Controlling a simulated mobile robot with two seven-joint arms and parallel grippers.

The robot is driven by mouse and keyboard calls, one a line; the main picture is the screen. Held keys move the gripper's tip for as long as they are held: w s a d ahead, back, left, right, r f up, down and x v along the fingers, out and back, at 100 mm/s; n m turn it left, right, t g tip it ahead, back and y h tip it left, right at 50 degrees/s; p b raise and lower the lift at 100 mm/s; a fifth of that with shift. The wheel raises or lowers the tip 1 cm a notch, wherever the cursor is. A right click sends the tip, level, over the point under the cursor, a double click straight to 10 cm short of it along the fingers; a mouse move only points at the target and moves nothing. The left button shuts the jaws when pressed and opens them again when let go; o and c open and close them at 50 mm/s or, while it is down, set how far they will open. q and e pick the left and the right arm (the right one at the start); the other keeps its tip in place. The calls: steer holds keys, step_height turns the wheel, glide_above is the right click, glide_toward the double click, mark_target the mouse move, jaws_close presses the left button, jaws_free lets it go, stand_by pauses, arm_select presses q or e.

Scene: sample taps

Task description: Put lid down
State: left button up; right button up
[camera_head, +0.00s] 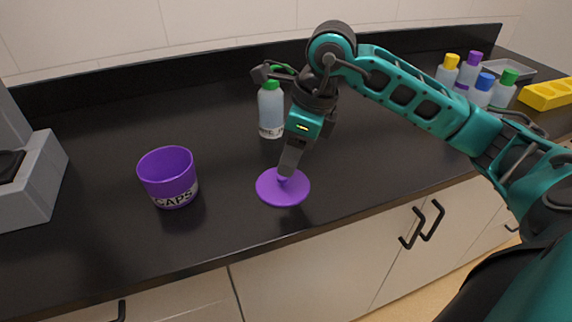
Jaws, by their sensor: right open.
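The purple lid (296,194) is a flat disc with a small knob at its middle. It lies flat on the black counter near the front edge. My right gripper (284,175) points down at the lid's knob, with its fingertips at the knob; it is open, though the gap between the fingers is hard to make out. A purple pot (167,172) labelled CAPS stands open, without a cover, to the left of the lid. My left gripper does not show.
A bottle with a green cap (270,108) stands just behind my right gripper. Several bottles with coloured caps (481,88), a grey tray (510,69) and a yellow rack (548,94) are at the far right. A grey device (38,180) stands at the left. The counter between is clear.

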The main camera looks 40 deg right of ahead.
steer(key=v, duration=0.7)
steer(key=shift+r, duration=0.25)
steer(key=shift+s, duration=0.15)
